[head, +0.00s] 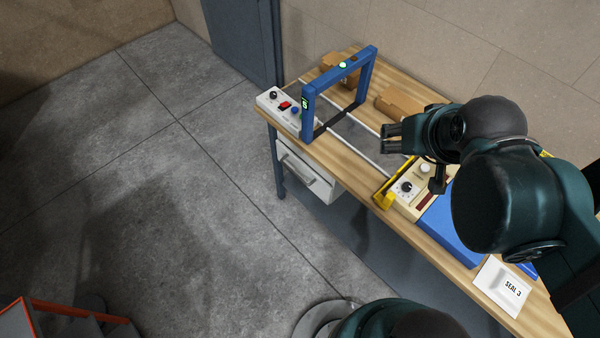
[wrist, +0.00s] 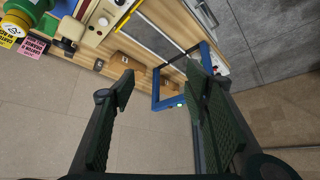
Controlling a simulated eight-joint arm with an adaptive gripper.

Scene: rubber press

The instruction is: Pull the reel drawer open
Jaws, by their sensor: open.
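The reel drawer (head: 306,172) is a pale drawer with a bar handle (head: 299,168) under the left end of the wooden bench. It looks closed in the head view. Part of a pale front with a handle also shows at the top of the wrist view (wrist: 203,12). My gripper (head: 388,138) is open and empty. It is above the bench top, to the right of the blue frame and up and right of the drawer, apart from the handle. In the wrist view its two fingers (wrist: 160,88) stand wide apart with nothing between them.
A blue arch frame (head: 309,115) with a control box (head: 277,101) stands above the drawer. Cardboard boxes (head: 398,103) lie at the bench's back. A yellow-edged press unit (head: 407,187) and a SEAL 3 tray (head: 502,286) are to the right. The floor before the drawer is clear.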

